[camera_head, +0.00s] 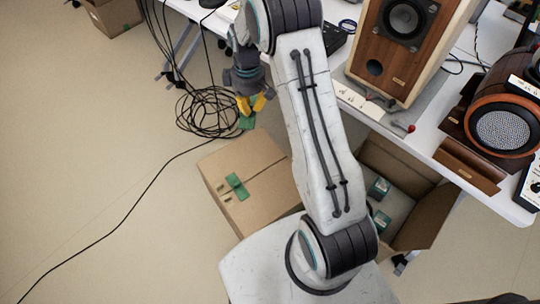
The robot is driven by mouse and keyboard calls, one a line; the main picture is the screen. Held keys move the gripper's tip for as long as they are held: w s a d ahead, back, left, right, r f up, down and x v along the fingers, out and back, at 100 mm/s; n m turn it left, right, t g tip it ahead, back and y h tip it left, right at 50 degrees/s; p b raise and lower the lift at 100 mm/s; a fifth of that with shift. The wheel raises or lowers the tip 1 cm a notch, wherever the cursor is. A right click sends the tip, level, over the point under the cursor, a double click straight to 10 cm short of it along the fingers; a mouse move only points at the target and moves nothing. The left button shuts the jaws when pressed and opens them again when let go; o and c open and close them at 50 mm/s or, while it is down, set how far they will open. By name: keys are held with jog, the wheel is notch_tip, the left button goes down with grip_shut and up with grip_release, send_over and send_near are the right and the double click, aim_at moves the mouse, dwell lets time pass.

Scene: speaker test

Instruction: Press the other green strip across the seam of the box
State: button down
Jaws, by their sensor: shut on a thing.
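My gripper (254,104), with yellow fingers, points down at the upper middle of the head view. It is shut on a green strip (247,122), which hangs at its fingertips. A closed brown cardboard box (262,152) stands on the floor just below and nearer than the gripper. A seam runs across its top. Another green strip (236,186) lies across that seam towards the box's left side. The held strip appears beyond the box's far edge; its exact height above the floor is hard to tell. My arm hides the right side of the box.
An open cardboard box (420,219) with green-marked items stands to the right under the white table (425,142). A wooden speaker (392,82) and a round speaker (503,132) stand on the table. Coiled black cable (205,110) lies on the floor by my gripper. Floor at left is mostly clear.

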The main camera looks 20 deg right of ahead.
jog(key=w+d+f+n+b, duration=0.15)
jog(key=f+n+b, duration=0.25)
jog(key=f+b, duration=0.45)
jog(key=d+f+n+b, duration=0.35)
jog(key=f+b, duration=0.25)
jog(key=f, duration=0.5)
jog(key=w+d+f+n+b, duration=0.1)
jog(key=d+f+n+b, duration=0.1)
jog(key=f+n+b, duration=0.6)
jog(key=m+b, duration=0.2)
jog(key=b, duration=0.3)
send_over(270, 165)
jog(key=shift+f, duration=4.4)
jog(key=shift+f, duration=0.6)
jog(key=shift+s+f+b, duration=0.1)
jog(key=shift+f+b, duration=0.8)
jog(key=shift+f, duration=1.45)
jog(key=c, duration=1.2)
grip_release()
jog(key=shift+c, duration=0.2)
jog(key=shift+r, duration=0.1)
jog(key=shift+r+p, duration=2.8)
jog(key=shift+r, duration=1.15)
